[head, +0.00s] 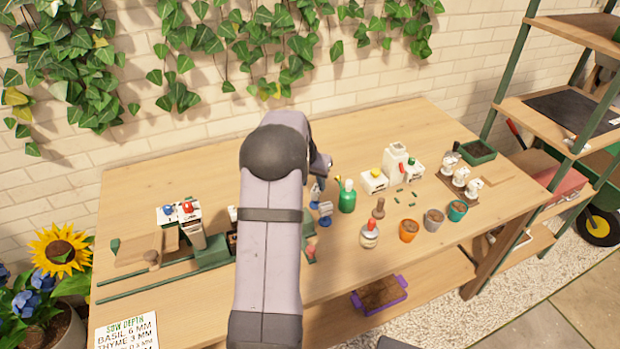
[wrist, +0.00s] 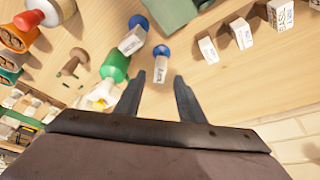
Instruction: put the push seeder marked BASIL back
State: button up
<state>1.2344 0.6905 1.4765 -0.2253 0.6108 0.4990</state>
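My gripper (wrist: 160,88) is open and empty, pointing down over the table; in the head view my arm hides most of it. Two small blue-topped tools with white labelled bodies, which look like push seeders, lie ahead of the fingers. One (wrist: 133,36) is farther off and left, the other (wrist: 161,66) nearer and between the finger lines. They also show right of my arm in the head view, the upper one (head: 315,192) and the lower one (head: 325,213). Their lettering is too small to read. A white block (wrist: 280,14) at the upper right of the wrist view appears to read BASIL.
A green bottle (head: 347,198) stands close to the blue-topped tools. A wooden dibber (head: 378,209), a red-topped bottle (head: 369,236) and several small pots lie to the right. White boxes with red and blue tops (head: 180,213) stand left. A sow-depth card (head: 127,332) is at front left.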

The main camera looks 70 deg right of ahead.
jog(key=shift+b+v, duration=0.4)
jog(key=shift+v, duration=1.8)
jog(key=w+a+n+y, duration=0.1)
jog(key=w+a+n, duration=0.25)
jog(key=a, duration=0.65)
jog(key=w+a+n+t+y, duration=0.1)
jog(key=w+a+n, duration=0.3)
jog(key=a, duration=0.6)
jog(key=w+a+n+y, duration=0.15)
jog(key=w+a, duration=0.35)
jog(key=a, duration=0.5)
jog(key=s+a+f+n, duration=0.1)
jog(key=s+a+n, duration=0.1)
jog(key=a, duration=0.6)
jog(key=s+a+f+n, duration=0.1)
jog(key=a+n, duration=0.3)
jog(key=a, duration=0.4)
jog(key=s+a+f+n+g+y, duration=0.1)
jog(key=s+a+f+n, duration=0.1)
jog(key=a, duration=0.6)
jog(key=shift+s+n+p, duration=0.3)
jog(key=shift+s+n, duration=0.2)
jog(key=shift+s, duration=0.3)
